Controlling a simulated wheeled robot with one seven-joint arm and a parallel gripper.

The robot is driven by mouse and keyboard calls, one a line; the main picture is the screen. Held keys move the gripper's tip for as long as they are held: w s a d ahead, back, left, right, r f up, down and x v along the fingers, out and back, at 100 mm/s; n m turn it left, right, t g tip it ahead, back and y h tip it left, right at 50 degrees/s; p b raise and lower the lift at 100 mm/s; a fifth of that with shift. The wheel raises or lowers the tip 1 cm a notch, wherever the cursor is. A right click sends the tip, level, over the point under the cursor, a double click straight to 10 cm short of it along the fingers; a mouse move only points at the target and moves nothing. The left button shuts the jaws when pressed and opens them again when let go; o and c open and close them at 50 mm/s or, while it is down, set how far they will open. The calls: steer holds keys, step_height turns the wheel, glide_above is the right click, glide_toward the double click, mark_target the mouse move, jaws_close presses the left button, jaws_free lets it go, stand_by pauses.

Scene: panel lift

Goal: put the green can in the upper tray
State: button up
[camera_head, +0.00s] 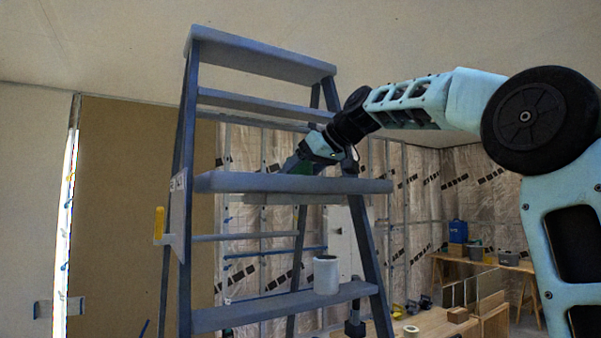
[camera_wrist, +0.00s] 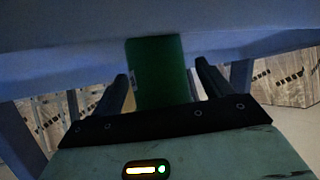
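My gripper (camera_wrist: 160,90) shows in the wrist view with one dark finger on each side of the green can (camera_wrist: 160,72). In the head view, a small green part of the can (camera_head: 303,168) shows just above the wide middle step (camera_head: 290,184) of the blue-grey ladder, below my wrist. The fingertips are hidden there. Whether the can touches the step cannot be told. I cannot clearly make out an upper tray.
The ladder's top cap (camera_head: 260,56) and a crossbar (camera_head: 255,103) are above my gripper. A white can (camera_head: 326,275) stands on the lower step (camera_head: 285,308). A yellow-handled tool (camera_head: 160,223) hangs at the left rail. A workbench (camera_head: 490,262) is at the back right.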

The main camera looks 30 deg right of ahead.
steer(key=shift+s+r, duration=0.1)
steer(key=shift+r, duration=0.1)
steer(key=b+v, duration=0.3)
steer(key=v, duration=0.8)
steer(key=shift+s+r, duration=0.25)
steer(key=shift+s, duration=0.05)
steer(key=shift+d, duration=0.1)
